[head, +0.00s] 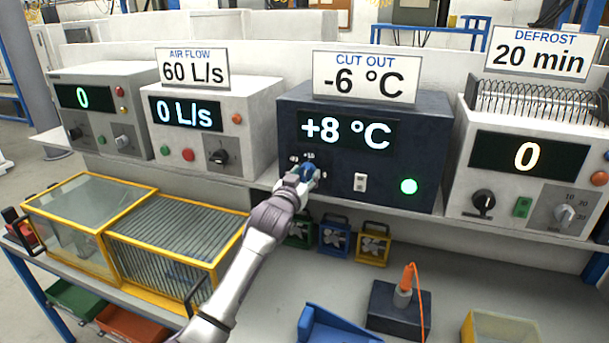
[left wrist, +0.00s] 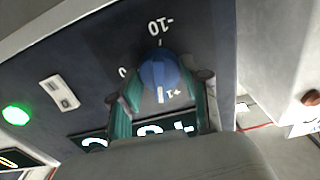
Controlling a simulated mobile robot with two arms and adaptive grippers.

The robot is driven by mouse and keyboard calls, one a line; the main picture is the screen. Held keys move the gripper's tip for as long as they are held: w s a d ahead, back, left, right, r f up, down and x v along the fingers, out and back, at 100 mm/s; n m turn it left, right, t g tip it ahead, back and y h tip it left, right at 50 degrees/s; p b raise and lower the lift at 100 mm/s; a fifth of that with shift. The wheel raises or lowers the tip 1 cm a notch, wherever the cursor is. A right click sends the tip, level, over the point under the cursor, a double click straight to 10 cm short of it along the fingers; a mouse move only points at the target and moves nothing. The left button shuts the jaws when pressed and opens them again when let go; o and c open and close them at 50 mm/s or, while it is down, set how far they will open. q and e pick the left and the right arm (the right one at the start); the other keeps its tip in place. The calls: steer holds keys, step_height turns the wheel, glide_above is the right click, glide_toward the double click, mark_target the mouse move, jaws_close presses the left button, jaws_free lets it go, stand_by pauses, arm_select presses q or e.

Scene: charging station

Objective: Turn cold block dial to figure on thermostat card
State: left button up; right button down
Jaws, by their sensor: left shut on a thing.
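The dark blue thermostat box (head: 390,160) stands on the shelf, its display (head: 348,131) reading +8 °C. The white card (head: 365,77) above it reads CUT OUT -6 °C. The blue dial (head: 308,170) is at the lower left of the box front. My left gripper (head: 306,176) is at the dial. In the left wrist view the fingers (left wrist: 160,98) are shut around the blue dial (left wrist: 157,72), one on each side. Its white pointer mark shows at the +1 side of the upside-down scale, away from -10. The right gripper is not in view.
A white rocker switch (head: 360,182) and a lit green button (head: 408,186) are right of the dial. The air flow box (head: 255,125) and defrost box (head: 480,190) flank the thermostat. Yellow-framed cases (head: 110,235) and small coloured fan units (head: 335,239) stand below.

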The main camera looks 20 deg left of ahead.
arm_select(q)
steer(key=m, duration=0.3)
steer(key=shift+m, duration=0.4)
steer(key=m+p, duration=0.1)
steer(key=m, duration=0.2)
steer(key=shift+m, duration=0.3)
steer(key=m+p, duration=0.1)
steer(key=m, duration=0.2)
steer(key=shift+m, duration=0.4)
steer(key=m, duration=0.3)
steer(key=shift+m+p, duration=0.3)
steer(key=shift+p, duration=0.05)
steer(key=m+p, duration=0.1)
steer(key=m, duration=0.2)
steer(key=shift+m, duration=0.3)
steer(key=m+p, duration=0.1)
steer(key=m, duration=0.2)
steer(key=shift+m, duration=0.3)
steer(key=m+p, duration=0.1)
steer(key=m, duration=0.3)
steer(key=shift+p, duration=0.35)
steer(key=shift+f+m+p, duration=0.2)
steer(key=shift+m+p, duration=0.25)
steer(key=shift+m, duration=1.05)
